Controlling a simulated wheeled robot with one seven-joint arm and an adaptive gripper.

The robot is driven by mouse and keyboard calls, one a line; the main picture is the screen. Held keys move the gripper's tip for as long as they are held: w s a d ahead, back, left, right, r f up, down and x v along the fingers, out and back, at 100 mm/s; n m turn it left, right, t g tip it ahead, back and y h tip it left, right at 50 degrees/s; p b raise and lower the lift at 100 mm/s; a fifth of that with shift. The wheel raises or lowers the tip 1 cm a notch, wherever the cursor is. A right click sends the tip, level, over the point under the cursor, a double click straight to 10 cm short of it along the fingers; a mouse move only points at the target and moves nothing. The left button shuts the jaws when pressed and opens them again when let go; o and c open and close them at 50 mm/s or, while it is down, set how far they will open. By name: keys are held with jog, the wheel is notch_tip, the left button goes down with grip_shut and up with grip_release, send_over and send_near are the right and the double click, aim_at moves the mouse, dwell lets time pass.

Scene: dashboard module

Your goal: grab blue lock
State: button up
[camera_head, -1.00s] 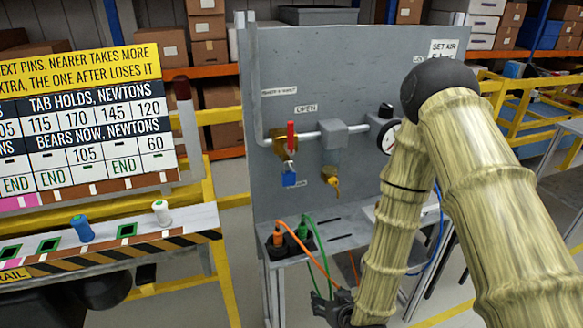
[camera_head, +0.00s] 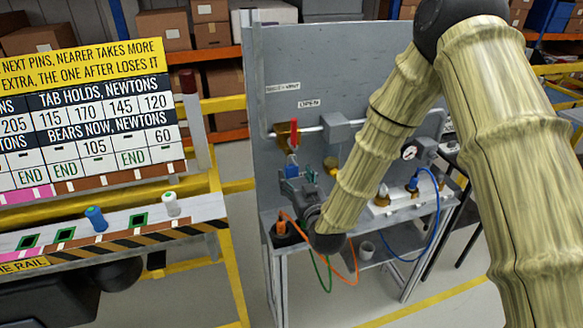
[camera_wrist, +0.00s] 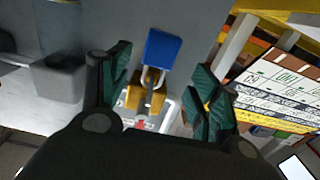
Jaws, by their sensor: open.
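The blue lock (camera_head: 291,171) hangs below the red-handled brass valve (camera_head: 294,134) on the grey panel. In the wrist view the blue lock (camera_wrist: 162,50) shows its blue body and a metal shackle at the brass fitting (camera_wrist: 147,92). My gripper (camera_head: 298,188) is at the lock, partly covering it in the head view. In the wrist view my gripper (camera_wrist: 160,60) is open, with one green-padded finger on each side of the lock. Gaps show between the fingers and the lock body, so it is not gripped.
The grey panel (camera_head: 345,80) stands behind the valve, with a pipe and a gauge (camera_head: 410,152) to the right. Orange and blue cables (camera_head: 437,205) hang around the bench below. A striped rail (camera_head: 130,236) with a blue and a white spool stands at left.

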aim_at(293, 168)
jog(key=shift+r+p+x, duration=0.1)
jog(key=shift+p+x, duration=0.65)
jog(key=shift+x, duration=0.4)
jog(key=shift+r+p+x, duration=0.15)
jog(key=shift+p+x, duration=0.55)
jog(key=shift+x, duration=0.45)
jog(key=shift+w+f, duration=0.1)
jog(key=shift+w, duration=0.35)
jog(key=c, duration=1.2)
